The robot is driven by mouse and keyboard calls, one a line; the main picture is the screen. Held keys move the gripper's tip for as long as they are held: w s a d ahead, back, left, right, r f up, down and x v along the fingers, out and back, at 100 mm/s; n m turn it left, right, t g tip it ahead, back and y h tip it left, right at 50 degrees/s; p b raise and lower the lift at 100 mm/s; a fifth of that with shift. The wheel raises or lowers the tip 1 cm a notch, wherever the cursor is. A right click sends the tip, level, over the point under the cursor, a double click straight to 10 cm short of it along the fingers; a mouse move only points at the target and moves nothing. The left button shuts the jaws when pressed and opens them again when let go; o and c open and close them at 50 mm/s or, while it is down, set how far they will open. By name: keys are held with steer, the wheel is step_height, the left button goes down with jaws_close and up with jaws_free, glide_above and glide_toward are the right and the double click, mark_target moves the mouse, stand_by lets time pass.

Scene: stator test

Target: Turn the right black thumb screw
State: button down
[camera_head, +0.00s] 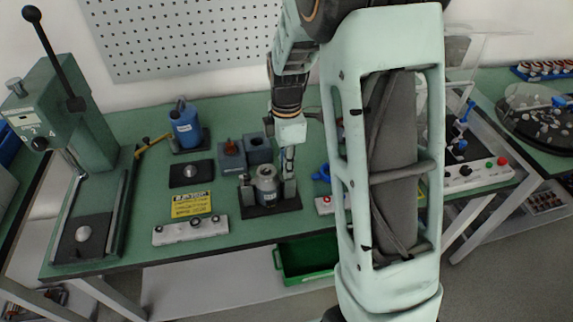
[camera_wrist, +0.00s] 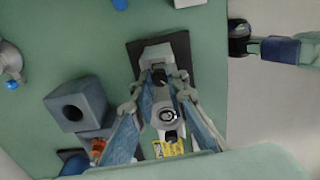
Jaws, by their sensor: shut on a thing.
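The fixture has a black base plate (camera_head: 270,209) with a grey upright block at each side and a silver cylindrical part (camera_head: 266,180) between them. My gripper (camera_head: 288,165) points down at the right block (camera_head: 290,189). In the wrist view, the fingertips of my gripper (camera_wrist: 161,77) are on either side of the right black thumb screw (camera_wrist: 158,76), shut on it at the grey block (camera_wrist: 157,54). The silver part (camera_wrist: 168,116) lies between the fingers in that view. The right screw is too small to make out in the head view.
A grey block with a round hole (camera_head: 258,149) stands behind the fixture. A blue container (camera_head: 186,127) is at the back left. A yellow label plate (camera_head: 192,204) and a grey bar (camera_head: 190,231) lie to the left. A press (camera_head: 75,130) stands at the far left.

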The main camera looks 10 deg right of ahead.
steer(key=shift+m, duration=0.3)
steer(key=m, duration=0.4)
steer(key=shift+b, duration=0.3)
steer(key=m, duration=0.5)
steer(key=shift+m, duration=0.4)
steer(key=c, duration=1.9)
jaws_free()
